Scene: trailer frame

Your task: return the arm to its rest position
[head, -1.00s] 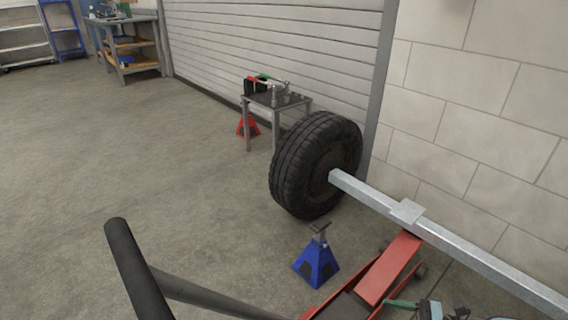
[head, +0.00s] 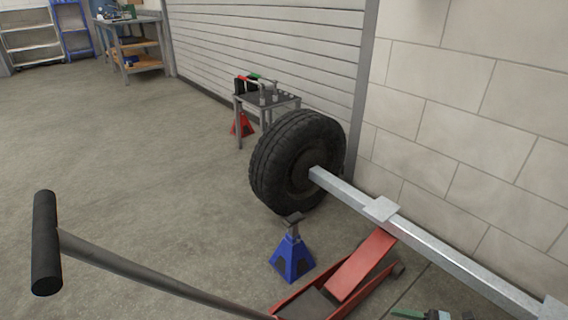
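Neither of my grippers can be made out in the head view. The red floor jack (head: 362,264) stands low at the bottom centre, under the trailer's grey metal axle beam (head: 430,240). Its long handle (head: 150,272) runs to the left and ends in a black T-grip (head: 46,243); no gripper shows on this grip. A blue jack stand (head: 292,258) is on the floor in front of the tyre, apart from the beam.
A small grey table (head: 268,100) with tools and a red jack stand (head: 242,126) are behind the tyre. A workbench (head: 130,45) stands far left. A green and grey item (head: 430,314), cut off by the bottom edge, is unclear. Floor at left is clear.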

